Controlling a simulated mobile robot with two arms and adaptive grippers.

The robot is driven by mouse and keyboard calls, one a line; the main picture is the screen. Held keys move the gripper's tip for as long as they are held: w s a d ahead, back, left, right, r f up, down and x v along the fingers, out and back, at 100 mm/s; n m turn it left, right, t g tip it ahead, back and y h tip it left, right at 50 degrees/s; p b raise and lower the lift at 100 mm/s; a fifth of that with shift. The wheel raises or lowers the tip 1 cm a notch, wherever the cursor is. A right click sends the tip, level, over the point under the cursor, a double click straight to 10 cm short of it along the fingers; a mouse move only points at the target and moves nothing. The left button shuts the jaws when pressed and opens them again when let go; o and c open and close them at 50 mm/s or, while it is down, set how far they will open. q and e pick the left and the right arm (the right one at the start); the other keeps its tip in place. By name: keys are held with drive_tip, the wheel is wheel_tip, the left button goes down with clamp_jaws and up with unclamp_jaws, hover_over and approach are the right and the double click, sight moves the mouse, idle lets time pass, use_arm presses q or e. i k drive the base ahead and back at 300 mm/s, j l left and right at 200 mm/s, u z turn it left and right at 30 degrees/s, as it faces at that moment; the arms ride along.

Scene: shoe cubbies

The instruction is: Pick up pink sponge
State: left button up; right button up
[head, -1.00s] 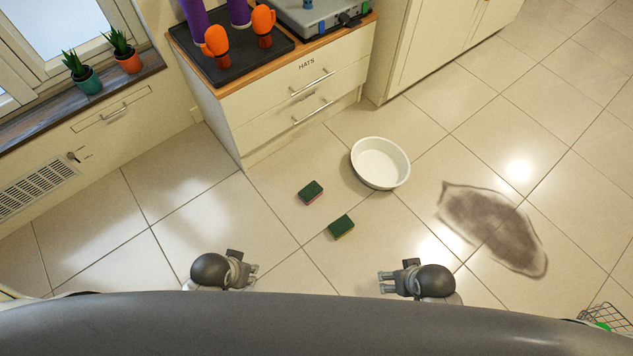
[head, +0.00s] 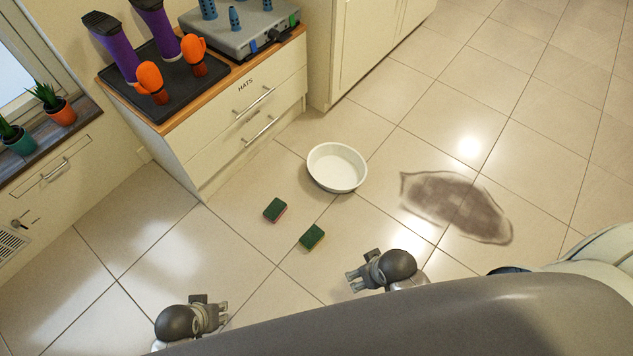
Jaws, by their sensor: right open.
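Two sponges with dark green tops lie flat on the tiled floor. The pink sponge (head: 275,209) is the one further left and up, with a thin pinkish-red side edge showing under its green top. The other sponge (head: 312,237) is close beside it to the lower right; its side colour is hard to make out. My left gripper (head: 224,312) is open and empty, below and left of the sponges. My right gripper (head: 352,281) is open and empty, below and right of them. Neither gripper touches a sponge.
A white basin (head: 337,168) stands on the floor above the sponges. A brown stain (head: 458,207) spreads at the right. A drawer cabinet (head: 248,118) bears a black tray with purple and orange items. The floor around the sponges is clear.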

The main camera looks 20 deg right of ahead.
sight(274, 211)
drive_tip(key=k, duration=1)
